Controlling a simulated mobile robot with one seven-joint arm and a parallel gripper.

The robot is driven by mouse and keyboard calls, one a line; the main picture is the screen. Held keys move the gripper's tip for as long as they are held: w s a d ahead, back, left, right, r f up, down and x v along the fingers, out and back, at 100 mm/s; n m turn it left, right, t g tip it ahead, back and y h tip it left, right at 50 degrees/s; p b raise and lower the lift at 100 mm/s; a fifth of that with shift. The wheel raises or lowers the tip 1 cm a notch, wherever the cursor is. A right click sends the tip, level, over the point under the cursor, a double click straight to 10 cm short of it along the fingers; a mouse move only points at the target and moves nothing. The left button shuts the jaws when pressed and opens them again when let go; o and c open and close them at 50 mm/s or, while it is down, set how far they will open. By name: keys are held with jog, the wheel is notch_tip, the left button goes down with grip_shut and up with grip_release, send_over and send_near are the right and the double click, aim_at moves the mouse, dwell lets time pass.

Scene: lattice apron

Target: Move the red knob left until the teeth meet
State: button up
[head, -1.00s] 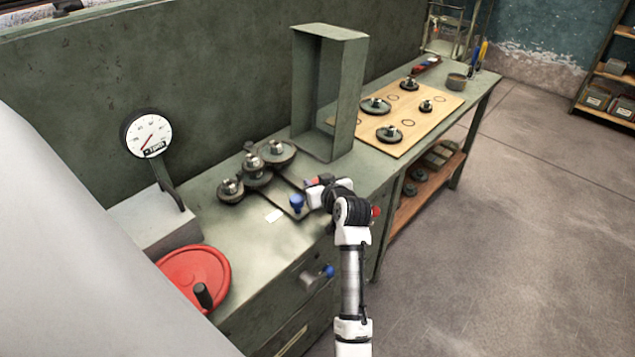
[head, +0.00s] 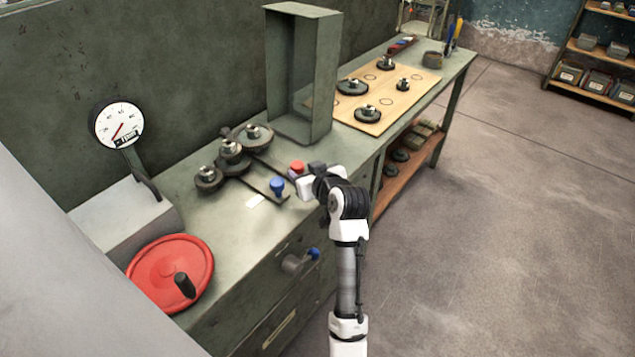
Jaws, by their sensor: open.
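The red knob (head: 297,167) stands on the bench behind the blue knob (head: 277,185), by the end of a dark flat plate. A row of three dark gears with metal hubs lies to the left: a near gear (head: 208,178), a middle gear (head: 230,154) and a far gear (head: 253,134). They look close together, but whether their teeth touch is too small to tell. My gripper (head: 306,180) is open, just right of the red knob and partly in front of its base. Its fingertips are small, and contact with the knob cannot be told.
A tall green open box (head: 300,75) stands behind the gears. A wooden board (head: 400,90) with several gears lies beyond it. A dial gauge (head: 117,123) and a red handwheel (head: 165,275) are at left. A blue-tipped handle (head: 313,254) juts from the bench front.

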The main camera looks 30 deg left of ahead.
jog(key=b+v, duration=0.1)
jog(key=v, duration=0.6)
jog(key=shift+s+d, duration=0.15)
jog(key=shift+d, duration=0.05)
jog(key=shift+r, duration=0.15)
